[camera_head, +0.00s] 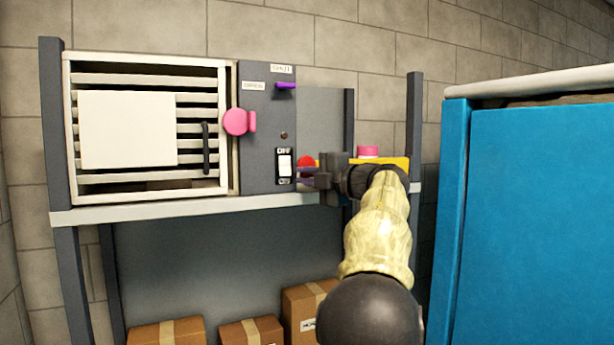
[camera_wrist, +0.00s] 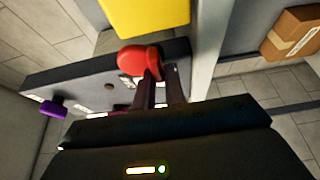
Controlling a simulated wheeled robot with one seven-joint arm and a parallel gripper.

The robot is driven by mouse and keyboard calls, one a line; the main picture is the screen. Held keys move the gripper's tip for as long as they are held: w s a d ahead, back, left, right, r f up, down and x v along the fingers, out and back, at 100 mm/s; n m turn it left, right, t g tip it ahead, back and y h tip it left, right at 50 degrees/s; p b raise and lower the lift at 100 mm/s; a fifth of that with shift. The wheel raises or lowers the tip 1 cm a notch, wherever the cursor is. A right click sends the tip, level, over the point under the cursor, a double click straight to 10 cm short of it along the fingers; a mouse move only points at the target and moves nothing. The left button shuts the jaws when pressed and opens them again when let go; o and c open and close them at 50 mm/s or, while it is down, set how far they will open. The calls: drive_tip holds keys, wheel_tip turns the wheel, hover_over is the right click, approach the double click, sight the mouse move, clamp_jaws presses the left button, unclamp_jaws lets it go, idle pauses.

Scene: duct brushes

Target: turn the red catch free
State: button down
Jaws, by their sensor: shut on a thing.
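The red catch (camera_head: 305,162) is on the right side of the dark grey panel, partly hidden by my gripper (camera_head: 308,178) in the head view. In the wrist view the red catch (camera_wrist: 136,60) shows as a rounded red knob, with my gripper's fingers (camera_wrist: 158,88) at its right end. My gripper is shut on the catch. The part between the fingers is mostly hidden, so I cannot tell exactly how the catch is turned.
A slatted vent with a white plate (camera_head: 128,130) and a pink catch (camera_head: 237,122) is to the left. The panel holds a purple lever (camera_head: 287,86) and a white switch (camera_head: 284,165). A yellow object (camera_head: 400,162) is behind my wrist. A blue cabinet (camera_head: 530,220) stands right.

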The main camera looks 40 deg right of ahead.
drive_tip(key=shift+f, duration=0.15)
drive_tip(key=c, duration=1.7)
unclamp_jaws()
drive_tip(key=shift+c, duration=0.2)
drive_tip(key=s+d+b, duration=0.2)
drive_tip(key=s+b, duration=0.4)
drive_tip(key=s, duration=1.1)
drive_tip(key=shift+d, duration=0.3)
